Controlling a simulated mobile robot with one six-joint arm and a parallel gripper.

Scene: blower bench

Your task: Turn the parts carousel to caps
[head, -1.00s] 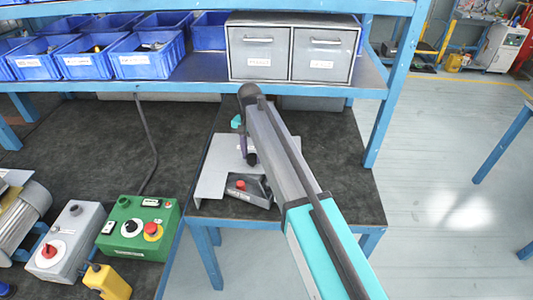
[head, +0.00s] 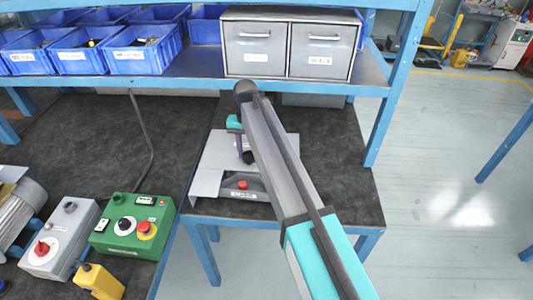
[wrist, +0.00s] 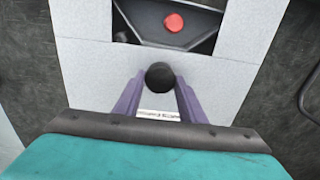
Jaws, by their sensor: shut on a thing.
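The parts carousel has a light grey cover plate (head: 208,172) on the dark bench top, with a cut-out at its near side. A dark tray compartment (wrist: 140,20) shows in the cut-out and holds a red part (head: 242,184), also in the wrist view (wrist: 174,22). The compartment's front label (head: 243,195) is too small to read. My gripper (wrist: 160,82) has its purple fingers on both sides of the black knob (wrist: 160,74) and is shut on it. In the head view my arm partly hides the plate and knob. A label below the knob in the wrist view is partly covered.
A grey two-drawer cabinet (head: 288,48) and several blue bins (head: 140,58) stand on the shelf above. Bare bench lies right of my arm.

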